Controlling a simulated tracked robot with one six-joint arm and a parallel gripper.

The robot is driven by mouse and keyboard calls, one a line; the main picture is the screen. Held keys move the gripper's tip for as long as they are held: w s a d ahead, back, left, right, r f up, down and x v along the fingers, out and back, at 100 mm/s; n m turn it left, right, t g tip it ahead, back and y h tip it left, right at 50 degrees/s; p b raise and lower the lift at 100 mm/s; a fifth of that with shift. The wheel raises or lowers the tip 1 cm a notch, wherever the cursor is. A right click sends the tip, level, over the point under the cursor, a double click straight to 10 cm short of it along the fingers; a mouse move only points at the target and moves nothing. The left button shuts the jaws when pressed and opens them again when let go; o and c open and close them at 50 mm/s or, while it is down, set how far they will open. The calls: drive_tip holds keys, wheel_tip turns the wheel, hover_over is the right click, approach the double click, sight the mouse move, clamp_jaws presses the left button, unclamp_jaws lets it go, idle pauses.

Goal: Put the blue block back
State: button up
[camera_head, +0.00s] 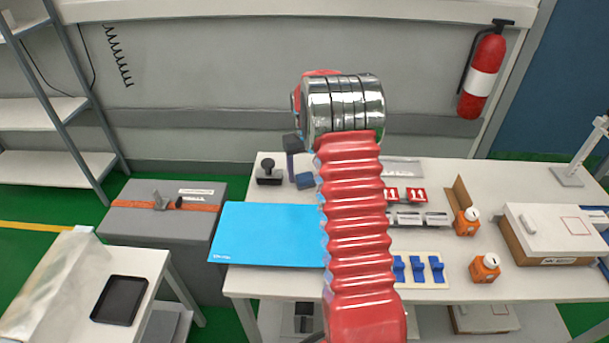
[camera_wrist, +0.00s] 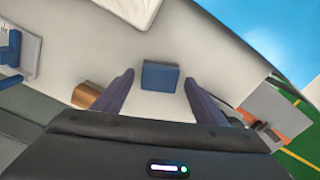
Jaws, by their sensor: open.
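The blue block (camera_head: 305,180) lies on the white table near its back edge, to the right of a dark knobbed object. In the wrist view the blue block (camera_wrist: 160,76) lies between the two spread fingers of my gripper (camera_wrist: 159,80), with a gap on each side. In the head view my gripper (camera_head: 291,158) is partly hidden behind my red arm; a dark finger shows just left of the block. A pale holder (camera_head: 433,286) with several upright blue pieces (camera_head: 417,269) stands at the table's front, right of my arm.
A blue mat (camera_head: 265,235) covers the table's left front. The dark knobbed object (camera_head: 268,172) stands left of the block. Orange blocks (camera_head: 485,268), red-and-white items (camera_head: 405,195) and a white-topped box (camera_head: 555,230) occupy the right side. A strapped grey case (camera_head: 165,225) stands left of the table.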

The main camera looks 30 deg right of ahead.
sight(305, 176)
wheel_tip(305, 176, up, 11)
drive_tip(key=shift+f, duration=0.15)
idle(0.7)
drive_tip(key=s+a+r+n+t, duration=0.1)
drive_tip(key=s+a+r, duration=0.55)
drive_tip(key=a, duration=0.25)
drive_tip(key=s+a+r+t, duration=0.2)
drive_tip(key=s+a+r, duration=0.4)
drive_tip(key=a+r, duration=0.3)
drive_tip(key=s+a+f+n+t, duration=0.1)
drive_tip(key=s+a+f, duration=0.1)
drive_tip(key=s+a, duration=0.3)
drive_tip(key=s+a+f+t, duration=0.1)
drive_tip(key=s+a, duration=0.5)
drive_tip(key=s, duration=0.7)
drive_tip(key=shift+a+f+n+t, duration=0.25)
drive_tip(key=shift+f+n+t, duration=0.05)
drive_tip(key=shift+f+n, duration=0.15)
